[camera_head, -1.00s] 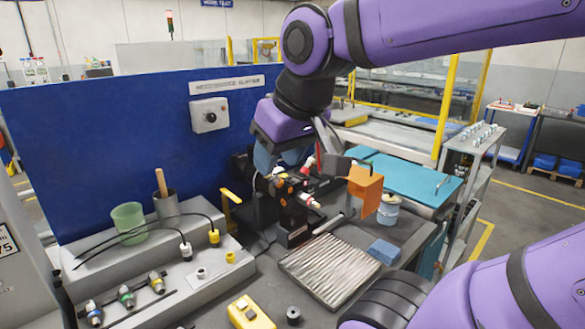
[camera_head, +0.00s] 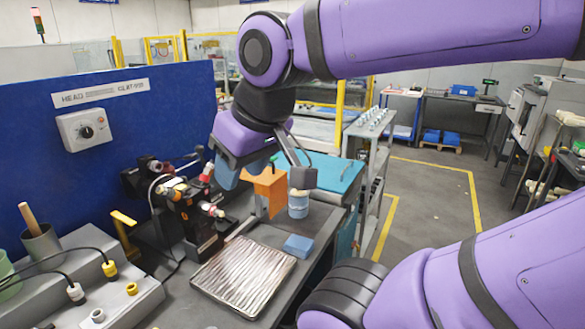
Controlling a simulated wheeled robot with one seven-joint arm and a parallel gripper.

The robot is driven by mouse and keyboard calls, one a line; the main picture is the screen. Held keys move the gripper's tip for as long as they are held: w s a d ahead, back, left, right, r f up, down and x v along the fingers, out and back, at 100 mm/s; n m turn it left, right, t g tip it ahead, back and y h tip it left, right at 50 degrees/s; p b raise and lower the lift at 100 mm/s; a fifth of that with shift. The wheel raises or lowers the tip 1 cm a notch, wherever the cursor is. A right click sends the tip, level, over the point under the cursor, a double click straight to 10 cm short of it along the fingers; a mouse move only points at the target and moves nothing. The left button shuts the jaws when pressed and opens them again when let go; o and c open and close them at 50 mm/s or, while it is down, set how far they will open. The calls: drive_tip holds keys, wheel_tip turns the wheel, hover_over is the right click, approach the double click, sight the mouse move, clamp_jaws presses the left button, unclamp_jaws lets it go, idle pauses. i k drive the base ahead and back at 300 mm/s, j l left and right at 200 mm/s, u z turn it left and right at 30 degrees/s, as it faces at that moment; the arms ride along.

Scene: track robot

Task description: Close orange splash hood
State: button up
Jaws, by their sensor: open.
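The orange splash hood (camera_head: 266,192) is a box-like cover at the right end of the dark machine unit (camera_head: 198,215) on the bench. It stands out to the right of the unit's body, above the bench top. My gripper (camera_head: 264,178) is open and points down at the hood. In the picture, one finger is at the hood's upper left and the other at its upper right. I cannot tell whether either finger touches it. The gripper covers part of the hood's top and the unit behind.
A ribbed metal tray (camera_head: 243,276) and a blue block (camera_head: 298,246) lie in front of the hood. A pale tin (camera_head: 298,207) stands right beside it. A blue panel (camera_head: 60,130) rises behind the bench. Cables and a cup (camera_head: 41,243) are at the left.

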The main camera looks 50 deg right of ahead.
sight(275, 188)
drive_tip(key=k+l+z, duration=0.1)
drive_tip(key=z, duration=0.25)
drive_tip(key=l+z, duration=0.35)
drive_tip(key=k+j, duration=0.05)
